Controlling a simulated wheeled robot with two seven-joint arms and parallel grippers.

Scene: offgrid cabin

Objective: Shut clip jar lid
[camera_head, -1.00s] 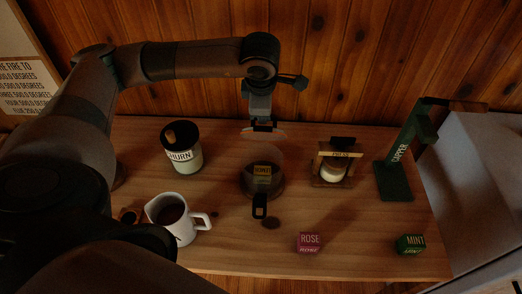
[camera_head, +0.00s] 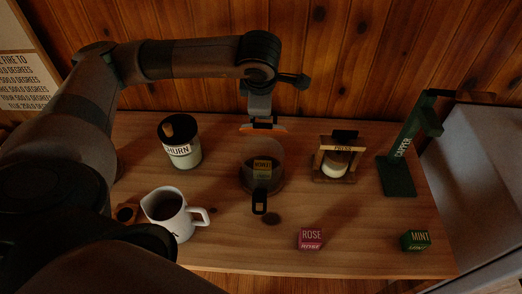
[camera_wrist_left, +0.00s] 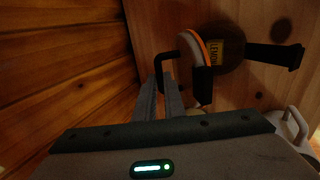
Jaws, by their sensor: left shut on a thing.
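The glass clip jar (camera_head: 262,184) stands mid-table with a yellow label and a black clasp (camera_head: 259,202) hanging at its front. Its round lid (camera_head: 277,131) with an orange seal is open, raised at the back of the jar. In the left wrist view the lid (camera_wrist_left: 190,52) stands tilted at the jar's mouth, beside the label (camera_wrist_left: 213,52). My left gripper (camera_head: 262,121) is behind the jar, shut on the lid's dark handle; its fingers (camera_wrist_left: 165,88) partly hide the grip. The right gripper is not in view.
A wooden press (camera_head: 335,165) and green capper (camera_head: 398,175) stand right. Rose (camera_head: 311,237) and mint (camera_head: 415,240) boxes lie in front. A plank wall (camera_head: 340,60) is close behind.

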